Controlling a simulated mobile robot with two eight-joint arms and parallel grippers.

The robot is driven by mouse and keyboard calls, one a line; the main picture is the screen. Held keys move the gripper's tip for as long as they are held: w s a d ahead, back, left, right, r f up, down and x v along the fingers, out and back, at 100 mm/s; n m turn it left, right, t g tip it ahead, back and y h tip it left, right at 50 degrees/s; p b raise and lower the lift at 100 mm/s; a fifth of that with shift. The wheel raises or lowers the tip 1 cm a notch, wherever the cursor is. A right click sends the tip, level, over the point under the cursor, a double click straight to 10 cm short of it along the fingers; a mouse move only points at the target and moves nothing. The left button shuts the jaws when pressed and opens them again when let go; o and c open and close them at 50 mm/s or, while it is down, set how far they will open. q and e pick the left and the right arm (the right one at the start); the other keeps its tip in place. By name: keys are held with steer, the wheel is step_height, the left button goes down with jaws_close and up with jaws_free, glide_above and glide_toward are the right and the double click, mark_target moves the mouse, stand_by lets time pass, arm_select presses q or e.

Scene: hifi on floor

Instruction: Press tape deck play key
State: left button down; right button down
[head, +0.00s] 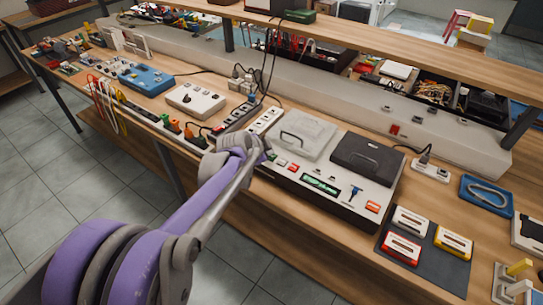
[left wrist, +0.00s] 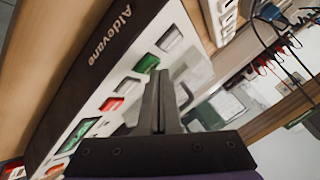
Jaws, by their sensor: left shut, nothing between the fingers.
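The tape deck (head: 310,190) is a wide, light grey unit with a dark front on the bench. It has a clear lid (head: 304,134), a black lid (head: 367,158) and a green display (head: 320,184). Small green and red keys line its front left top edge; a red key (left wrist: 111,104) and a green key (left wrist: 146,63) show in the left wrist view. My left gripper (left wrist: 158,75) is shut and empty, with its tips over the deck close by the green key; I cannot tell whether they touch. In the head view my wrist hides the deck's left end. My right gripper is in neither view.
Cassettes (head: 401,248) lie on a dark mat (head: 424,267) to the right. A blue tray (head: 487,195) and a power strip (head: 431,171) are behind it. A white box with knobs (head: 195,100) stands left of the deck. A shelf (head: 400,60) overhangs the back.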

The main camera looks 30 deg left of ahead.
arm_select(q)
steer(key=shift+f, duration=0.35)
steer(key=shift+r, duration=0.1)
stand_by(0.4)
steer(key=shift+r+p, duration=0.5)
steer(key=shift+r, duration=0.25)
steer(key=shift+r+p, duration=1.75)
steer(key=shift+r, duration=0.8)
steer(key=shift+f, duration=0.1)
